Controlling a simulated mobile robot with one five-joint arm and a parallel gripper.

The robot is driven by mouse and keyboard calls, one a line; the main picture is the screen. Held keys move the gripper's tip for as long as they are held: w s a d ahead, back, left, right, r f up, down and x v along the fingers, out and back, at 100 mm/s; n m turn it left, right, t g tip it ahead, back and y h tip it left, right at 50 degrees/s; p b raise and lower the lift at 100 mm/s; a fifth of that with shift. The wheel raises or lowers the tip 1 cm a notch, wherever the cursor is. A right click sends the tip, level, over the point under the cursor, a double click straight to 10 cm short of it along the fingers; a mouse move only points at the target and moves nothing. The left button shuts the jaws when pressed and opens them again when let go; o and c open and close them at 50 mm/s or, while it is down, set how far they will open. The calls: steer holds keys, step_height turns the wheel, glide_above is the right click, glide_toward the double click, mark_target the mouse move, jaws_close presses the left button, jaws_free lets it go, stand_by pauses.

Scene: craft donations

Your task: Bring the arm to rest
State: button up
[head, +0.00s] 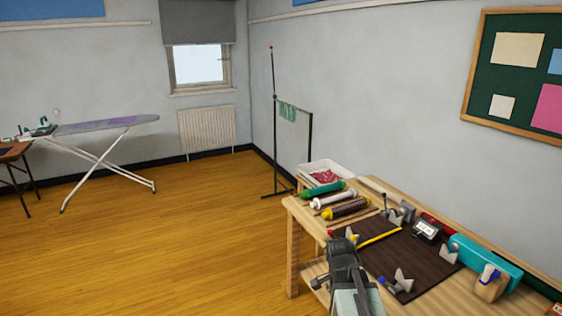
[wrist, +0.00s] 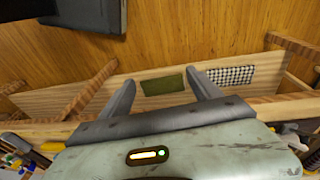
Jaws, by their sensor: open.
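My gripper (head: 344,250) is at the front edge of the wooden workbench (head: 293,222) in the head view, beside the dark mat (head: 412,258). In the wrist view my gripper (wrist: 160,80) has its two dark fingers spread apart with nothing held between them. Beyond the fingers a lower shelf (wrist: 215,93) of the bench shows, with a dark green piece (wrist: 163,85) and a black-and-white checked piece (wrist: 231,75) on it. The fingertips look apart from both pieces.
Rolls or pins (head: 333,198) and a white tray (head: 325,170) lie at the bench's far end. A yellow stick (head: 378,237), a small display (head: 427,229) and a teal case (head: 484,263) are on the bench. The wooden floor (head: 160,240) left of it is clear.

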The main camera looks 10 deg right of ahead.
steer(key=s+a+n+y, duration=0.1)
steer(key=a+n+y, duration=0.1)
steer(key=a+n, duration=0.7)
steer(key=n, duration=0.4)
steer(key=shift+a+f+n+t, duration=0.15)
steer(key=shift+f+n+t, duration=0.05)
steer(key=shift+n+t, duration=0.1)
steer(key=shift+s, duration=0.1)
